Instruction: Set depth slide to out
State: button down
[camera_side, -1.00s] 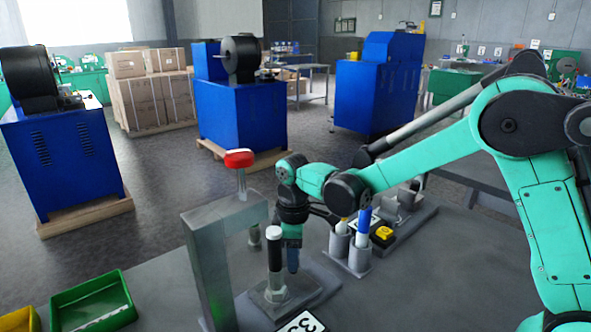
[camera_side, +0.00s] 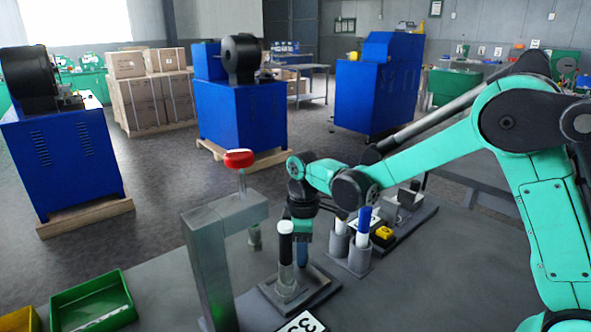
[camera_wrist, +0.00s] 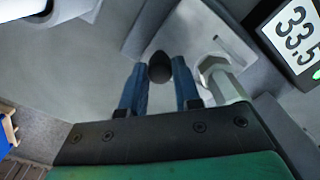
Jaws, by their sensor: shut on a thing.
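In the side view my gripper (camera_side: 304,252) points down behind the post, and the knob is hidden.
A grey press frame (camera_side: 208,255) with a red-topped plunger (camera_side: 239,159) overhangs left of the post. A numeric display (camera_wrist: 295,35) reads 33.5. A green bin (camera_side: 92,300) lies front left.

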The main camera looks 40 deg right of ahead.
jog(key=shift+d, duration=1.25)
jog(key=c, duration=0.6)
grip_release()
notch_tip(320, 180, up, 6)
jog(key=shift+f, duration=0.2)
jog(key=shift+r, duration=0.1)
